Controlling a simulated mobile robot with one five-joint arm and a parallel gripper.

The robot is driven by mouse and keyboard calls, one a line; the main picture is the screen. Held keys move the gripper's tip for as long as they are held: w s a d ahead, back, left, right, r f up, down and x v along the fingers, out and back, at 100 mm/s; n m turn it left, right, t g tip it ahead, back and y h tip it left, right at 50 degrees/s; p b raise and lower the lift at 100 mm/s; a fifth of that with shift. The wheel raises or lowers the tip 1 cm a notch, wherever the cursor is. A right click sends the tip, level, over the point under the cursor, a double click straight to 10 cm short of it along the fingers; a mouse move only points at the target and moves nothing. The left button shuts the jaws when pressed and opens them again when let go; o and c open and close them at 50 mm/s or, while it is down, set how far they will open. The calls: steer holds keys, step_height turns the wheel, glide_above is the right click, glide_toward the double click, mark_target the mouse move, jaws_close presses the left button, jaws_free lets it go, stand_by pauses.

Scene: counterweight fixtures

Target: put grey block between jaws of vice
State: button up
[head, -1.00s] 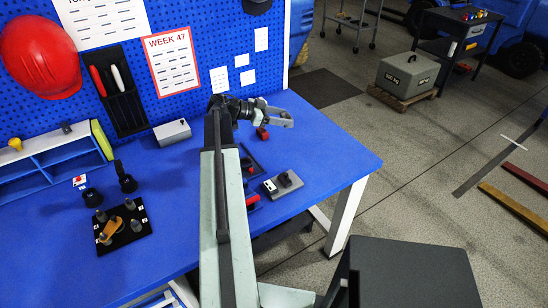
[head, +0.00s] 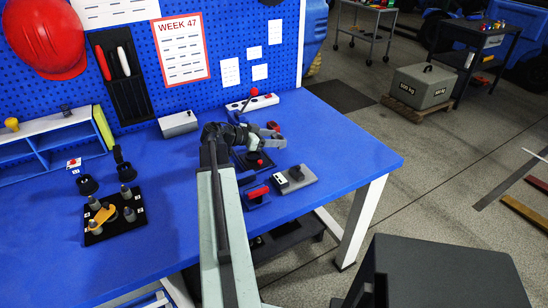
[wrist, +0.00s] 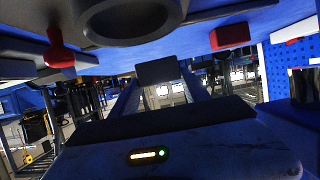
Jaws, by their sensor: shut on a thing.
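My gripper (head: 278,141) is at the end of the outstretched arm, above the right part of the blue bench. In the wrist view its two fingers (wrist: 160,94) close on a dark block (wrist: 157,72), which looks like the grey block; its colour is in shadow. In the head view the block is too small to tell apart from the fingers. The vice is hard to pick out. A grey fixture with a black knob (head: 295,177) stands in front of the gripper, and a small red part (head: 272,126) shows just behind it; I cannot tell whether either belongs to the vice.
A black base with a red knob (head: 258,162) and a red-topped fixture (head: 257,193) stand near the gripper. A black peg board (head: 113,213) is at left. The bench's right end (head: 365,155) is clear.

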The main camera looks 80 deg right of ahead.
mark_target(274, 154)
step_height(274, 154, down, 4)
steer(key=b, duration=0.3)
steer(key=shift+b, duration=0.35)
steer(key=shift+r, duration=0.2)
steer(key=shift+f, duration=0.15)
steer(key=o, duration=1.5)
steer(key=shift+c, duration=0.2)
